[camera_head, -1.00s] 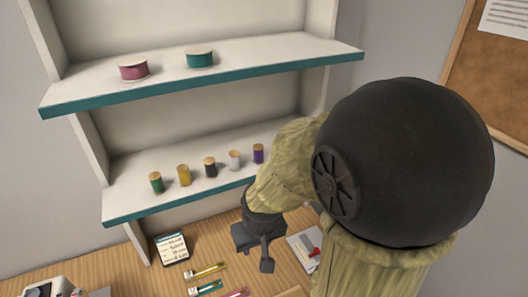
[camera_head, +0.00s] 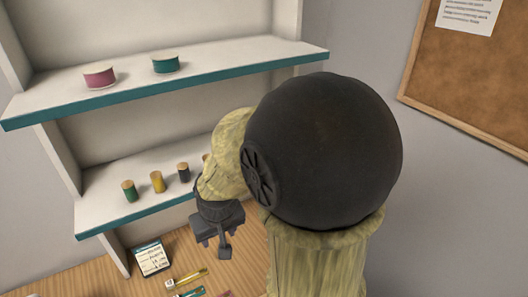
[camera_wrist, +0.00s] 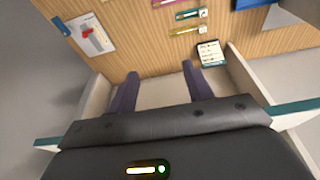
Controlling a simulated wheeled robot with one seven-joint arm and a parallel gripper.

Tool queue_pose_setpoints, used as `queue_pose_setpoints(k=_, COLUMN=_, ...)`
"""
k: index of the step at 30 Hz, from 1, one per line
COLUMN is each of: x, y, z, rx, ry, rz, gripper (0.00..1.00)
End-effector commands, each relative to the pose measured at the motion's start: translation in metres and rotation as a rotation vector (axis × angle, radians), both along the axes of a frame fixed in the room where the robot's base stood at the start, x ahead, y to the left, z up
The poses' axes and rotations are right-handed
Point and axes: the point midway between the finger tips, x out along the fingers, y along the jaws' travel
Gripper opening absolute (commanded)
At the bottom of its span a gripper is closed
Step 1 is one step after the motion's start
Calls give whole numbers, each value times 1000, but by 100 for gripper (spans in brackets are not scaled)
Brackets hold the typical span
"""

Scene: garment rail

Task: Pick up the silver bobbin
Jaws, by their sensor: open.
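The silver bobbin (camera_head: 206,157) is on the lower shelf, almost wholly hidden behind my arm in the head view; only a sliver of its top shows. Green (camera_head: 129,191), yellow (camera_head: 157,181) and black (camera_head: 183,172) bobbins stand upright in a row to its left. My gripper (camera_head: 214,247) is open and empty, pointing down in front of the lower shelf's edge, above the wooden worktop. The wrist view shows its two fingers (camera_wrist: 160,74) spread apart with nothing between them. No bobbin shows in the wrist view.
A cork board (camera_head: 470,85) hangs at right.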

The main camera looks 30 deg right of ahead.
Motion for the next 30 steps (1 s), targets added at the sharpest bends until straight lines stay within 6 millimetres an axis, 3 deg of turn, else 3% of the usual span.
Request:
queue_pose_setpoints(k=6, x=74, y=-50, z=50, rx=-29, ry=-70, rz=-213, gripper=51)
queue_pose_setpoints(k=13, x=126, y=-123, z=121, rx=-76, ry=-157, rz=-495, gripper=51)
queue_pose_setpoints(k=18, x=139, y=-170, z=168, rx=-105, ry=-220, rz=-682, gripper=51)
queue_pose_setpoints(k=21, x=141, y=-184, z=183, rx=-113, ry=-240, rz=-742, gripper=51)
queue_pose_setpoints(k=30, x=141, y=-189, z=189, rx=-116, ry=-246, rz=-761, gripper=51)
